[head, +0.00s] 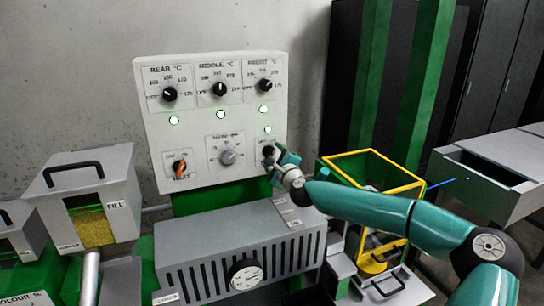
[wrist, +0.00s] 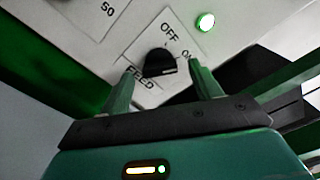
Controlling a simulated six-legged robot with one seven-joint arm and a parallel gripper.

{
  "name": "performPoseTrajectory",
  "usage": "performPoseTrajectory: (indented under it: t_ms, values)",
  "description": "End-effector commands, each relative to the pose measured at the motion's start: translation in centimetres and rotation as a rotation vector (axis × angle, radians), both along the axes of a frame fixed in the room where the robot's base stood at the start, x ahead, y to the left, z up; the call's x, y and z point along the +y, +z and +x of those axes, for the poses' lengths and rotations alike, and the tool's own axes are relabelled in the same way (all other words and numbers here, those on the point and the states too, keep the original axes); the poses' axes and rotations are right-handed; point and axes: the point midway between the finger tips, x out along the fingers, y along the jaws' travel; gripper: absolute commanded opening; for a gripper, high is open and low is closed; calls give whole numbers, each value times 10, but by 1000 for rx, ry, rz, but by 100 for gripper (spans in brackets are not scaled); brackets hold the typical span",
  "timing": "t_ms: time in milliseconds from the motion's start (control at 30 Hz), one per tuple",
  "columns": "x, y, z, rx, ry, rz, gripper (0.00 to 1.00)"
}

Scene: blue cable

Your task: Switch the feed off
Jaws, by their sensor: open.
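The feed switch is a black rotary knob (wrist: 160,62) on a white plate lettered FEED, OFF and ON in the wrist view. A pale mark on the knob lies toward its right side, nearer ON than OFF. In the head view the knob is at the lower right of the white control panel (head: 205,125), largely hidden by my gripper (head: 276,160). In the wrist view my gripper (wrist: 161,88) is open, with one finger on each side of the knob. I cannot tell whether either finger touches it. A green-white lamp (wrist: 206,21) is lit beside the plate.
Three temperature knobs sit along the panel's top, with a red heat knob (head: 180,167) and grey dial (head: 229,157) below. A grey vented housing (head: 240,255) stands under the panel. A yellow-framed guard (head: 375,158) is right, near a blue cable (head: 442,183).

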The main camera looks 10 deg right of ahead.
Motion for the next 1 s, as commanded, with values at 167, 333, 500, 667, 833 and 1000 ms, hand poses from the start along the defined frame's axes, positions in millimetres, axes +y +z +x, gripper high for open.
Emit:
performPoseTrajectory:
  t_ms: [167,333,500,667,833,1000]
  values:
    - [3,-1,19,1,-1,1,64]
    - [4,-1,22,0,-1,0,64]
    - [3,-1,22,1,-2,0,58]
    - [3,-1,21,1,-2,0,26]
    - [3,0,21,1,-2,-2,19]
    - [3,0,21,-5,-1,-23,19]
